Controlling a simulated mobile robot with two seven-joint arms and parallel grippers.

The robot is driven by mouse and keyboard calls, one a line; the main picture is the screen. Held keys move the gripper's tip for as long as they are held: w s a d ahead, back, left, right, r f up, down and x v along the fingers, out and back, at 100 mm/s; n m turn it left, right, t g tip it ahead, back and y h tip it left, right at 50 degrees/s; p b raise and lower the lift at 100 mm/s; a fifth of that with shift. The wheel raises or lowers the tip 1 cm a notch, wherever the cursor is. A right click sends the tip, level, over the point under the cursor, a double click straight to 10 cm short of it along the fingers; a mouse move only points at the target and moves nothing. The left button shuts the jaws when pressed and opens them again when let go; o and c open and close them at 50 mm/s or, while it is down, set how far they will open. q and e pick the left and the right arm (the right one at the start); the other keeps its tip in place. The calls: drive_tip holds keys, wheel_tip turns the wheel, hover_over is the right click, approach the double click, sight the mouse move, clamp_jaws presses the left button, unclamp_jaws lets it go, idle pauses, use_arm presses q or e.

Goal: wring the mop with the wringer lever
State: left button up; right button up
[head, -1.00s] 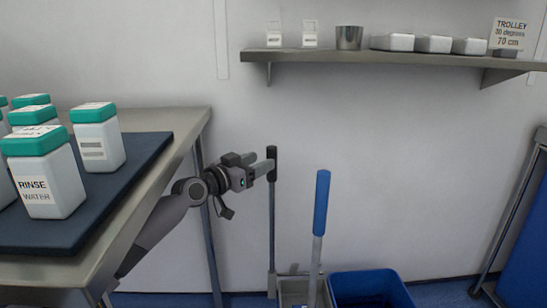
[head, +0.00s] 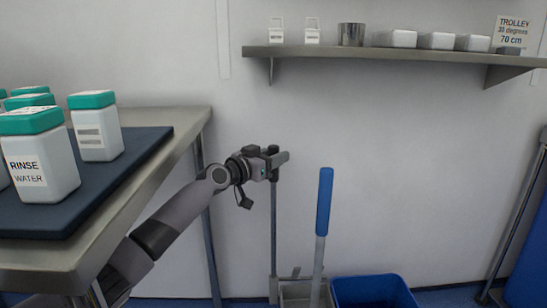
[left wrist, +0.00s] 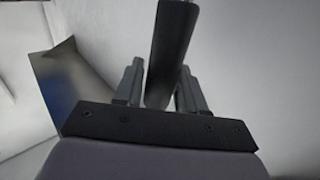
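The wringer lever (head: 273,215) stands upright at the middle, its shaft running down to the wringer. My left gripper (head: 280,158) is at its black grip and covers the top of it. In the left wrist view the black grip (left wrist: 167,55) runs between the two fingers of my left gripper (left wrist: 162,85), with almost no gap on either side; the gripper looks shut on it. A mop handle with a blue grip (head: 324,200) stands to the right of the lever. The mop head is hidden. My right gripper is not in view.
A blue bucket (head: 372,292) stands at the lower right, beside the grey wringer (head: 296,293). A steel table (head: 190,140) with a dark mat and white, green-lidded containers is on the left, close to my left arm. A wall shelf (head: 400,55) is above.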

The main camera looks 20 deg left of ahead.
use_arm(q)
clamp_jaws()
drive_tip(key=shift+s+d+p, duration=0.25)
drive_tip(key=shift+s+p, duration=0.25)
drive_tip(key=shift+p, duration=0.1)
drive_tip(key=s+d+f+m+t+h+p, duration=0.1)
drive_tip(key=s+d, duration=0.3)
drive_tip(key=s, duration=0.4)
drive_tip(key=s+d+f+m+t+h+p, duration=0.1)
drive_tip(key=s+d+f+m+t+p, duration=0.1)
drive_tip(key=s, duration=0.7)
drive_tip(key=shift+s+d+f+m+h+p, duration=0.35)
drive_tip(key=shift+d+f+m+p, duration=0.35)
drive_tip(key=shift+d+f+m, duration=0.45)
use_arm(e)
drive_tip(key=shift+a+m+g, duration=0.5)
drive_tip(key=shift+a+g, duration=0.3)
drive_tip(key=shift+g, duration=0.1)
use_arm(q)
drive_tip(key=shift+d+f, duration=0.1)
drive_tip(key=shift+f, duration=0.05)
drive_tip(key=shift+o, duration=1.5)
unclamp_jaws()
drive_tip(key=shift+o, duration=0.7)
drive_tip(key=shift+w, duration=0.1)
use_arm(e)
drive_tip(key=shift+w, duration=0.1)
